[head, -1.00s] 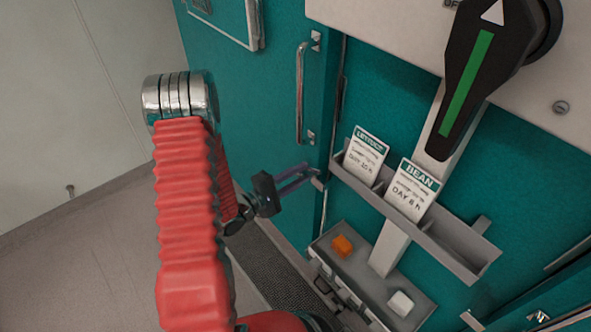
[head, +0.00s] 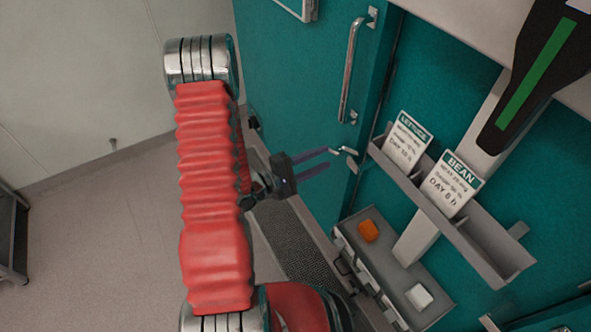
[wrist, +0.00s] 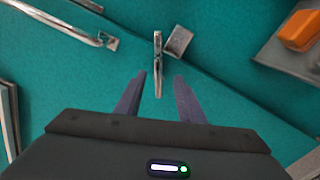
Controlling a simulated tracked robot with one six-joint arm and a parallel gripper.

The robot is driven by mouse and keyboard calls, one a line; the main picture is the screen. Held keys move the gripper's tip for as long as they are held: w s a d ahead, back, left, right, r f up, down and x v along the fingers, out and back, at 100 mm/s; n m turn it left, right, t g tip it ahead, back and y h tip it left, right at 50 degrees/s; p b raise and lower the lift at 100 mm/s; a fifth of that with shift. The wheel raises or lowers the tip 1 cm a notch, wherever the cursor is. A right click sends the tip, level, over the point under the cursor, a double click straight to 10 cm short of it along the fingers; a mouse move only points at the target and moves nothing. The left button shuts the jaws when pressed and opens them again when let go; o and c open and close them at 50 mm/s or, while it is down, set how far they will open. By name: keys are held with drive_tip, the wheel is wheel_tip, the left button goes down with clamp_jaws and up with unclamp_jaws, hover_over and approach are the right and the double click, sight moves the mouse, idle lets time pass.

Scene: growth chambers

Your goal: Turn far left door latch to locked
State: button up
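The small silver door latch (head: 346,154) sits at the right edge of the teal door (head: 290,80), below the long handle. In the wrist view the latch lever (wrist: 158,62) lies just ahead of and between my two fingertips, with a grey block beside it on the right. My gripper (head: 328,160) is open, its two purple fingers apart and pointing at the latch. It also shows in the wrist view (wrist: 159,80). I see no clear contact between the fingers and the lever.
A long door handle (head: 353,70) is above the latch. A grey card rack (head: 480,250) with LETTUCE and BEAN cards is to the right. Below it a grey tray (head: 385,265) holds an orange block (head: 369,231) and a white block (head: 419,297).

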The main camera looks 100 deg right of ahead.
drive_tip(key=v, duration=0.8)
drive_tip(key=shift+w, duration=0.15)
drive_tip(key=shift+a, duration=0.1)
